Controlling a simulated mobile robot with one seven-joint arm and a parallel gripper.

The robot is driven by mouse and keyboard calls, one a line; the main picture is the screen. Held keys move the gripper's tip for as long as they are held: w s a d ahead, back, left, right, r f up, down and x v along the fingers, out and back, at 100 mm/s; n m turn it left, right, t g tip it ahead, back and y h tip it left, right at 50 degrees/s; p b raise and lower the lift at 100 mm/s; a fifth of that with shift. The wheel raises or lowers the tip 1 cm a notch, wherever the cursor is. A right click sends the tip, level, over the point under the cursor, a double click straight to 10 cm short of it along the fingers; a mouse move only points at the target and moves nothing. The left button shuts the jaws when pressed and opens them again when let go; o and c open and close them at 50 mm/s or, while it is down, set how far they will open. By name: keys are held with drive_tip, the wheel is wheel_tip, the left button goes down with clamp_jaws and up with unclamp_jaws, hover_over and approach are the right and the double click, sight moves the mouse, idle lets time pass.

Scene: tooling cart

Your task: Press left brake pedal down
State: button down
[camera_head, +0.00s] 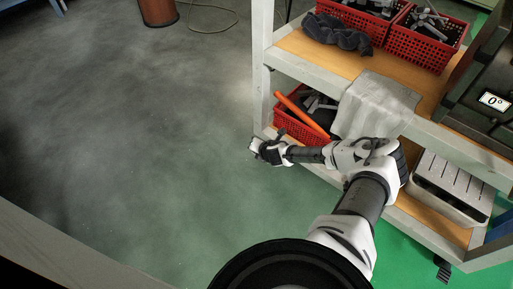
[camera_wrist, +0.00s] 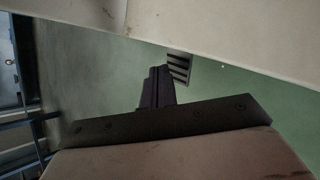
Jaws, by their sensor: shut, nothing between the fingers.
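A dark ribbed brake pedal (camera_wrist: 180,67) shows in the wrist view, partly cut off by the pale cart frame above it. My gripper (camera_wrist: 158,75) is shut and empty. In the wrist view its dark fingertips lie close to the pedal's left side; I cannot tell whether they touch. In the head view my gripper (camera_head: 259,147) is beside the cart's left lower corner. The left pedal cannot be made out clearly there, with my gripper in front of that corner. Another ribbed pedal (camera_head: 443,268) sticks out below the cart's right end.
The pale tooling cart (camera_head: 259,70) fills the right side, with red baskets (camera_head: 425,48), a grey cloth (camera_head: 375,106) and a slotted metal box (camera_head: 452,187) on its shelves. An orange bar (camera_head: 301,114) leans over the lower basket.

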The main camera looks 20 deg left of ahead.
drive_tip(key=shift+r+p, duration=0.55)
drive_tip(key=shift+r, duration=0.15)
wheel_tip(320, 180, up, 5)
drive_tip(key=p, duration=0.5)
drive_tip(key=shift+p, duration=0.3)
